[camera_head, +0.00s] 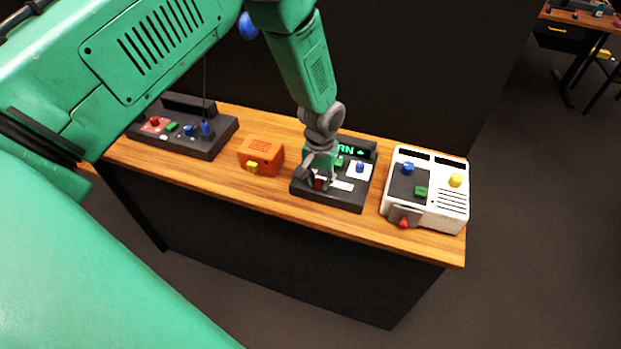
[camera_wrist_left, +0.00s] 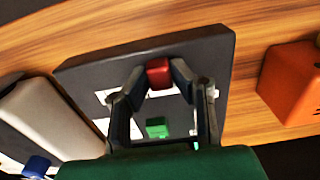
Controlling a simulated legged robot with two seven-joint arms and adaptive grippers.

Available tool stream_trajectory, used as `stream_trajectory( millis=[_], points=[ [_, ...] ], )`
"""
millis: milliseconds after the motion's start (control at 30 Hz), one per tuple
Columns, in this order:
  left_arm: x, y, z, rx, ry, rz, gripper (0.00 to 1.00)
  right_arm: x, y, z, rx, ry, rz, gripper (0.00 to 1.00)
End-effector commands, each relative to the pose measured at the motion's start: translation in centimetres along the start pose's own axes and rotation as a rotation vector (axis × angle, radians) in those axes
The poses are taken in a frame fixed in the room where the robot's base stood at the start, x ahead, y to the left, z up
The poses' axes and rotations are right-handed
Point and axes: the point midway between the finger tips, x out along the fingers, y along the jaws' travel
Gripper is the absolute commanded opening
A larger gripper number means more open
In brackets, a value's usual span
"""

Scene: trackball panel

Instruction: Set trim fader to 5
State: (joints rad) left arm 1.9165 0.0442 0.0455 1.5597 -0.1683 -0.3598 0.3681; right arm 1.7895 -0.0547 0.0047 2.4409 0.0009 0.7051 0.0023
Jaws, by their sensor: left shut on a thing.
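My left gripper (camera_head: 318,180) reaches down onto the dark panel (camera_head: 345,201) in the middle right of the wooden bench. In the left wrist view, the gripper (camera_wrist_left: 160,78) has its two fingers on either side of a red knob (camera_wrist_left: 159,72) and is shut on it. The red knob sits near the panel's edge, by a white strip; it also shows in the head view (camera_head: 320,184). A green button (camera_wrist_left: 157,127) and a blue knob (camera_head: 360,167) are on the same panel. The panel's display (camera_head: 352,151) shows green text, partly hidden by my arm. I cannot read any fader value. My right gripper is not in view.
A white console (camera_head: 446,211) with blue, green, yellow and red controls stands right of the panel. An orange box (camera_head: 262,152) with a yellow button stands left. A dark console (camera_head: 205,147) is farther left. A dark wall rises behind the bench.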

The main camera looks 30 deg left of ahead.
Motion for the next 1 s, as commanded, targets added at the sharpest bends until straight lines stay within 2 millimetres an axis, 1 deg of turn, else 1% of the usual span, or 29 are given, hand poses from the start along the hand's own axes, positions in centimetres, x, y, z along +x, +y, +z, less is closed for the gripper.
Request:
stream_trajectory(
  millis=[33,133,433,467,500,833,933,1000],
  points=[
    [0.1,1.0,-0.1,0.005,0.004,0.001,0.0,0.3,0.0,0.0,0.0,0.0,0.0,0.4],
    [0.1,2.0,-0.1,0.003,0.003,0.001,0.0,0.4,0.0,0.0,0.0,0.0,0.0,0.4],
    [-0.1,2.2,0.0,0.0,0.002,0.002,0.0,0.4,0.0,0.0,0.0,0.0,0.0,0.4],
    [-0.1,2.2,0.0,0.0,0.002,0.002,0.29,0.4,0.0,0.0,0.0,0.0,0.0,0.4],
    [-0.1,2.2,0.0,0.0,0.002,0.002,0.4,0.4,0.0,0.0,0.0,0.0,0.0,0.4],
    [-0.2,2.1,0.0,0.001,0.002,0.002,0.4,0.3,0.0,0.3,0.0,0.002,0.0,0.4],
    [-1.0,2.1,0.0,0.001,0.002,0.002,0.4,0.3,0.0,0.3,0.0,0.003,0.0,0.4],
    [-2.1,2.2,-0.1,0.001,0.005,0.003,0.4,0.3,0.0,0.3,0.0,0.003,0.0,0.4]
  ],
)
